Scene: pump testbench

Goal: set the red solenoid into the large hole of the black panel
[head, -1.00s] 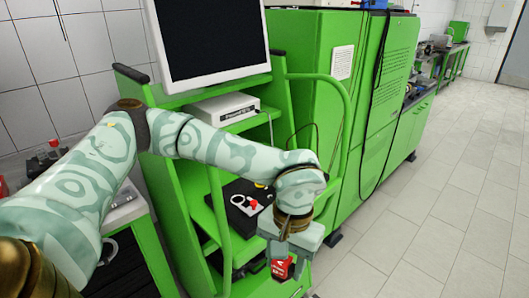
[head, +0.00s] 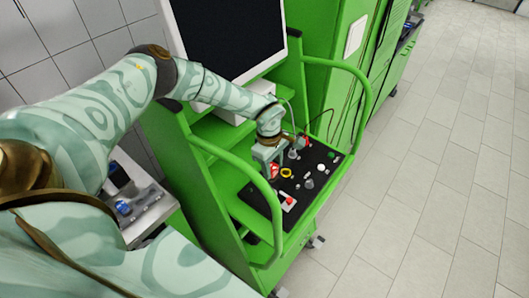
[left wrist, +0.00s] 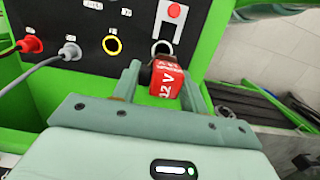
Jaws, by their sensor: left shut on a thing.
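My left gripper (head: 270,158) is shut on the red solenoid (head: 275,170) above the black panel (head: 262,199). In the left wrist view the solenoid (left wrist: 168,82), marked 12 V, sits between the two fingers (left wrist: 165,85). Just beyond its dark end is a pale-rimmed hole (left wrist: 162,45) in the panel (left wrist: 135,18), which looks like the large hole. The solenoid overlaps its lower edge in the picture; I cannot tell whether they touch. My right gripper is not in view.
A yellow ring (left wrist: 112,45), a grey plug (left wrist: 70,51) and a red plug (left wrist: 31,45) with cables are left of the hole. A red button (left wrist: 174,11) is beyond it. Green rails (head: 362,95) flank the bench, and a monitor (head: 228,35) stands behind.

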